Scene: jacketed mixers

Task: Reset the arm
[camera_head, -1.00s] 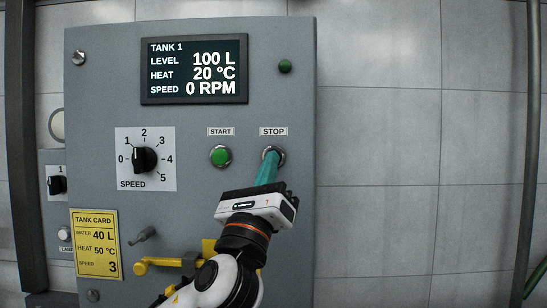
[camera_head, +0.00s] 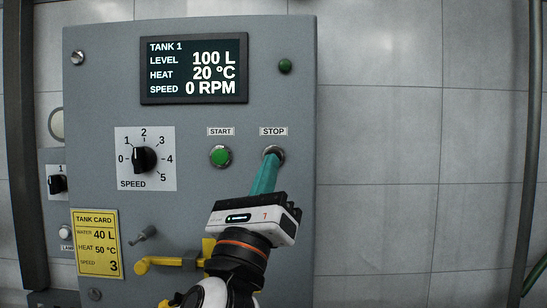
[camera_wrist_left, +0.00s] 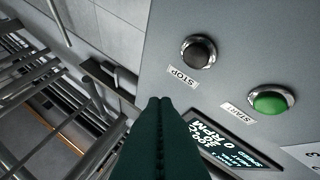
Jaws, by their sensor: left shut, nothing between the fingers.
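My left gripper (camera_head: 268,174) is shut and empty, with its teal fingers pointing up at the panel. In the head view its fingertips overlap the lower part of the STOP button (camera_head: 273,153). In the left wrist view the closed fingertips (camera_wrist_left: 166,103) show apart from the dark STOP button (camera_wrist_left: 198,51), with bare grey panel between them. The green START button (camera_head: 220,156) is to the left of STOP in the head view; it also shows in the left wrist view (camera_wrist_left: 270,101). My right gripper is not in view.
The grey panel (camera_head: 200,115) carries a display (camera_head: 194,69) reading 100 L, 20 °C and 0 RPM. A speed dial (camera_head: 145,159), a yellow tank card (camera_head: 95,243), a small grey lever (camera_head: 144,234) and a yellow handle (camera_head: 158,264) are on the left and below. Tiled wall lies right.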

